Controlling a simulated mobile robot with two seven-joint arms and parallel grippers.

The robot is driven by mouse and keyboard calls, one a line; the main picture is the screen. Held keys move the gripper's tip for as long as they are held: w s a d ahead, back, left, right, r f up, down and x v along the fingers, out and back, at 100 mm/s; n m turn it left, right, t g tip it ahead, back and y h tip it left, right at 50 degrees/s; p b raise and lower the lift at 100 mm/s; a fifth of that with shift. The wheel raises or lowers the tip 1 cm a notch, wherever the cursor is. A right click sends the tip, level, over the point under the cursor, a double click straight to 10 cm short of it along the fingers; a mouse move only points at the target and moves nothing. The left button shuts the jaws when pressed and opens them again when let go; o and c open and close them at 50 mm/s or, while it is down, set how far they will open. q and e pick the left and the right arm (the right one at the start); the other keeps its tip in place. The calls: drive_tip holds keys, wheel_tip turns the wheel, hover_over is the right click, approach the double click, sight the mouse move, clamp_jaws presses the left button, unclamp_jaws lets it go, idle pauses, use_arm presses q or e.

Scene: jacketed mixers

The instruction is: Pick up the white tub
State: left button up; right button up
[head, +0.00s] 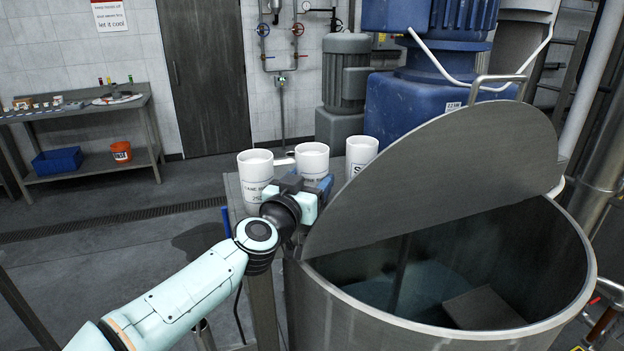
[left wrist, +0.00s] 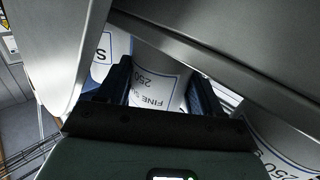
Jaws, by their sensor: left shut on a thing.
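Three white tubs stand in a row in the head view: a left tub (head: 255,172), a middle tub (head: 312,158) and a right tub (head: 361,152). My left gripper (head: 308,184) is shut on the middle tub, partly covering its lower part. In the left wrist view the middle tub (left wrist: 157,82) sits between the blue fingers of the gripper (left wrist: 162,88); its label reads upside down "FINE" and "250". The left tub's label (left wrist: 285,145) and the right tub's label (left wrist: 101,58) show at either side. I cannot tell whether the held tub touches its support.
A large steel vessel (head: 440,333) with a raised lid (head: 440,170) stands close to the right of my left arm. A blue mixer drive (head: 400,110) is behind. A bench (head: 80,108) with a blue bin (head: 57,160) and orange bucket (head: 121,151) stands far left.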

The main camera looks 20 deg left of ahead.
sight(307, 165)
use_arm(q)
drive_tip(key=shift+r, duration=0.2)
use_arm(e)
drive_tip(key=shift+r, duration=0.15)
use_arm(q)
wheel_tip(307, 165, up, 4)
drive_tip(key=p, duration=0.3)
drive_tip(key=s+a+p, duration=0.1)
drive_tip(key=s+a, duration=0.1)
drive_tip(key=s, duration=1.5)
drive_tip(key=shift+s+a+f, duration=0.25)
drive_tip(key=shift+s+f, duration=0.15)
drive_tip(key=shift+f, duration=0.05)
use_arm(e)
drive_tip(key=w+r, duration=0.2)
drive_tip(key=r, duration=0.2)
drive_tip(key=shift+w+r, duration=0.3)
drive_tip(key=shift+w, duration=0.1)
